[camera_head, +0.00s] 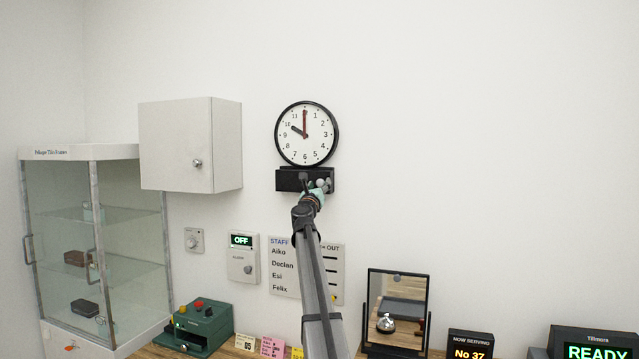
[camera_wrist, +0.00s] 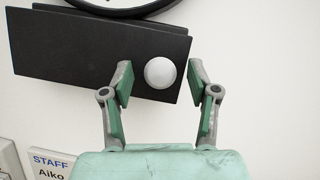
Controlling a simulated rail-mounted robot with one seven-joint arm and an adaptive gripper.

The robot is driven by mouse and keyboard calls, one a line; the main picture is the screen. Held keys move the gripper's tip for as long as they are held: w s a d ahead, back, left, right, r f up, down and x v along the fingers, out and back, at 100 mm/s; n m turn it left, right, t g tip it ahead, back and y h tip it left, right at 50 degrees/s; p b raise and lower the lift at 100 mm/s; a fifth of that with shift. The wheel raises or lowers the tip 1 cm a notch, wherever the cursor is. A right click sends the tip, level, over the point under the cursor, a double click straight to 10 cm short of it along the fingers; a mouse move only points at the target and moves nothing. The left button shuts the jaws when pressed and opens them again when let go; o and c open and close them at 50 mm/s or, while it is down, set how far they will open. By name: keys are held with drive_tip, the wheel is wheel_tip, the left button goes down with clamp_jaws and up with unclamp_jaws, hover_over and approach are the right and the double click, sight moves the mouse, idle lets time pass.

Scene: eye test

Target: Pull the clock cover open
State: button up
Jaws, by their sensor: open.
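The clock (camera_head: 307,134) hangs on the wall with a white face and black rim. Just below it is a black box with a flat front, the clock cover (camera_head: 289,180). It also shows in the wrist view (camera_wrist: 70,50), tilted in the picture. A round white knob (camera_wrist: 160,72) sits on the right part of the cover. My gripper (camera_wrist: 158,80) is open, with one green-padded finger on each side of the knob and small gaps between. In the head view my gripper (camera_head: 320,187) is at the cover's right end and partly hides it.
A white wall cabinet (camera_head: 177,145) hangs to the left, with a glass case (camera_head: 95,240) beyond. An alarm panel (camera_head: 242,262) and a staff board (camera_head: 283,280) are on the wall below. A framed mirror (camera_head: 397,300) stands on the counter. The wall right of the clock is clear.

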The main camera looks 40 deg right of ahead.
drive_tip(key=shift+w+d+r, duration=0.1)
drive_tip(key=shift+w+d, duration=0.1)
drive_tip(key=shift+d, duration=0.1)
clamp_jaws()
drive_tip(key=shift+a, duration=0.1)
